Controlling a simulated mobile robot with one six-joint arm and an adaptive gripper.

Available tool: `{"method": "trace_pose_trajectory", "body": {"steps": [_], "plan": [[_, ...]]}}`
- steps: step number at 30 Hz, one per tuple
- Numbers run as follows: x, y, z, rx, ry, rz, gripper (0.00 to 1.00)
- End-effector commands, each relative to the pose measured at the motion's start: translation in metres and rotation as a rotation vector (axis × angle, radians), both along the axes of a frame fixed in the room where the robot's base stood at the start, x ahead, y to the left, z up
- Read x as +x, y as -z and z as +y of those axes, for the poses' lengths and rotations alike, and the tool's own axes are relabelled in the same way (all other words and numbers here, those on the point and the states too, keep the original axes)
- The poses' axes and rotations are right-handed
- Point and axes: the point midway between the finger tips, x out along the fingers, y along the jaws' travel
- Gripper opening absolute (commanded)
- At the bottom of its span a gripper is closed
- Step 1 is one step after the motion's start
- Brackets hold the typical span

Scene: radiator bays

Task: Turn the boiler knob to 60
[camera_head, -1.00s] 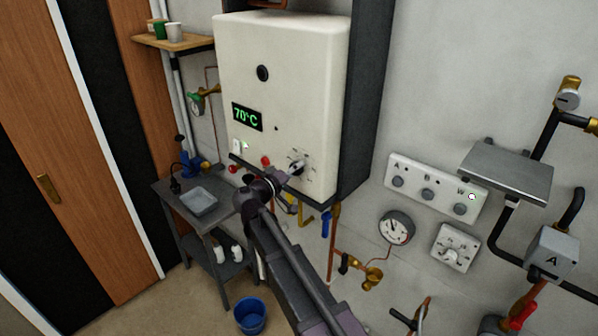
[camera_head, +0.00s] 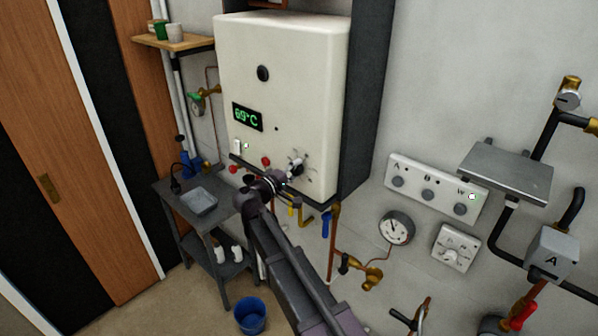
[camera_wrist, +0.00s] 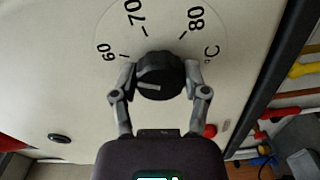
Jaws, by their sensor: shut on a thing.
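The white boiler (camera_head: 318,80) hangs on the wall, and its display (camera_head: 247,116) appears to read 69°C in green. The round black boiler knob (camera_wrist: 160,78) sits on a printed dial (camera_wrist: 175,30) marked 60, 70 and 80 °C in the wrist view. A pale line on the knob points roughly left in that view. My gripper (camera_wrist: 160,70) is shut on the knob, one finger on each side. In the head view my gripper (camera_head: 290,174) reaches the knob (camera_head: 297,167) at the boiler's lower right.
A grey table (camera_head: 160,189) with a tray (camera_head: 199,202) stands left, and a blue bucket (camera_head: 250,316) is on the floor. Pipes and a yellow valve handle lie below the boiler. A switch panel (camera_head: 410,170) and gauge (camera_head: 397,228) are on the right wall.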

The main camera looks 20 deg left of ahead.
Motion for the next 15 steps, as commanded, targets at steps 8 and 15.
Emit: {"method": "trace_pose_trajectory", "body": {"steps": [8, 15], "plan": [[-0.0001, -0.0002, 0.0013, 0.001, -0.004, -0.001, 0.94], [0.0002, 0.0001, 0.0002, 0.002, -0.001, -0.001, 0.94]]}}
